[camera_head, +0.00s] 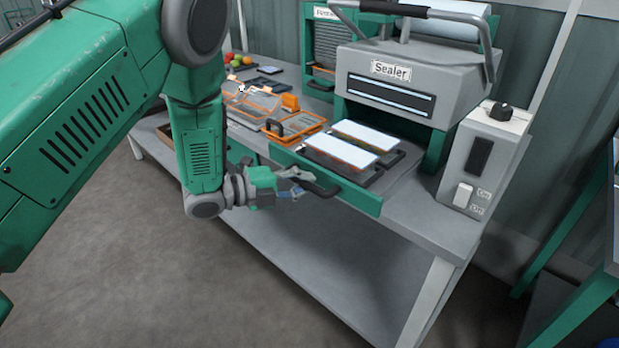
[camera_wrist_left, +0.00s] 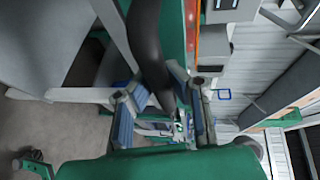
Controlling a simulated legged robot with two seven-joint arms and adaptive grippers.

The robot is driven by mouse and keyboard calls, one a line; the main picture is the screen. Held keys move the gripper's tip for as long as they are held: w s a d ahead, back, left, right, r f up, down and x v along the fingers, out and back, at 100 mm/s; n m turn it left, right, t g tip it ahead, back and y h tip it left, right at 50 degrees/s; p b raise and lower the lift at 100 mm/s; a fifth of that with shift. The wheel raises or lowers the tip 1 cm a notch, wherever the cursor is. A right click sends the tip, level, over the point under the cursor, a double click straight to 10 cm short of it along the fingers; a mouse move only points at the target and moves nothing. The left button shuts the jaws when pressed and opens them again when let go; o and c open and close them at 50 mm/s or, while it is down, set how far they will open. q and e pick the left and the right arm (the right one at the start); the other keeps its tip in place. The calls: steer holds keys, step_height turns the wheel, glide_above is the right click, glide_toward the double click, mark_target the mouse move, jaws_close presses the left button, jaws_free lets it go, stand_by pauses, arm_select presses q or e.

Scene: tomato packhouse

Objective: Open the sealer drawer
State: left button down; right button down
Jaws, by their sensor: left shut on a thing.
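The grey sealer (camera_head: 410,75) stands on the bench, with a green drawer (camera_head: 360,197) at its base. The drawer stands out from the sealer, and its top shows two trays with pale, film-like tops (camera_head: 355,140). A black curved handle (camera_head: 326,191) is on the drawer's green front. My left gripper (camera_head: 304,186) is shut on this handle. In the left wrist view the dark handle (camera_wrist_left: 148,45) runs down between the fingers of my left gripper (camera_wrist_left: 165,105). My right gripper is not in view.
A control box (camera_head: 485,160) with a knob and switch stands right of the sealer. Orange-framed trays (camera_head: 295,125) lie left of the drawer on the grey bench (camera_head: 420,215). Tomatoes (camera_head: 238,59) sit farther back. Another green-framed table is at the far right.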

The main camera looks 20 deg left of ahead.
arm_select(q)
steer(key=shift+s+d+f, duration=0.15)
steer(key=shift+f, duration=0.1)
steer(key=c, duration=1.5)
jaws_free()
steer(key=shift+r, duration=0.1)
steer(key=v, duration=1.1)
steer(key=shift+s+a+r, duration=0.15)
steer(key=shift+a, duration=0.15)
